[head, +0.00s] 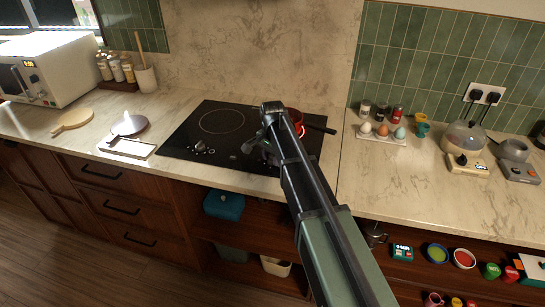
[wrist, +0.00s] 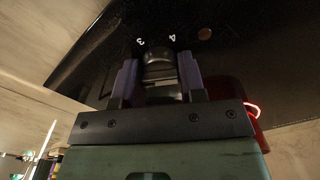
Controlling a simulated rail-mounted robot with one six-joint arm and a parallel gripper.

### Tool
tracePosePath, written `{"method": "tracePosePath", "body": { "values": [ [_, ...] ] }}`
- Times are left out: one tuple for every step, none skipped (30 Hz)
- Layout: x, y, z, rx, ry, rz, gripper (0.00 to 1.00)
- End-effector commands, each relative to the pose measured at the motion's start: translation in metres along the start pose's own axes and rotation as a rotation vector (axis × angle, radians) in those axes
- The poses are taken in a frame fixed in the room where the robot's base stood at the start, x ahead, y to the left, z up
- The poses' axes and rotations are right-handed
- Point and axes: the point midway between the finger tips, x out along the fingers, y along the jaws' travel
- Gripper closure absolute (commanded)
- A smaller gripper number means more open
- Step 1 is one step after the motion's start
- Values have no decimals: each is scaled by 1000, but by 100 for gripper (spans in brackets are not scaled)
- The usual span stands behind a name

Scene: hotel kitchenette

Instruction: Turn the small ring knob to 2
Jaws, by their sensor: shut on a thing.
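The black cooktop (head: 185,132) has a large ring (head: 222,120) at left. My gripper (wrist: 158,70) is shut on a dark round knob (wrist: 159,58), one finger on each side, in the wrist view. The numerals 3 and 4 (wrist: 172,38) show on the panel just beyond the knob; its pointer and other marks are hidden, so I cannot tell its setting. In the head view my gripper (head: 256,147) is low over the cooktop's front, and the held knob is mostly hidden. Another knob (head: 202,147) stands to its left.
A red pan (head: 297,116) with a dark handle stands on the cooktop behind my arm; something red (wrist: 228,92) is close beside the gripper in the wrist view. An egg tray (head: 382,138) is on the right counter. A white board (head: 128,147) lies left of the cooktop.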

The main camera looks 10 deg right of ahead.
Motion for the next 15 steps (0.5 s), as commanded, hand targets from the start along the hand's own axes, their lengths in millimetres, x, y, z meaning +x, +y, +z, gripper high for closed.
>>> {"method": "tracePosePath", "body": {
  "values": [
    [0,0,0,13,-1,1,86],
    [0,0,0,22,-1,1,86],
    [0,0,0,32,-1,1,86],
    [0,0,0,38,-1,1,86],
    [0,0,0,43,-1,1,86],
    [0,0,0,48,-1,1,86],
    [0,0,0,51,-1,1,86],
    [0,0,0,54,-1,1,86],
    [0,0,0,57,-1,1,86],
    [0,0,0,58,-1,1,86],
    [0,0,0,58,-1,1,86],
    [0,0,0,59,-1,1,86],
    [0,0,0,59,-1,1,86],
    [0,0,0,59,-1,1,86],
    [0,0,0,58,-1,1,86]
  ]
}}
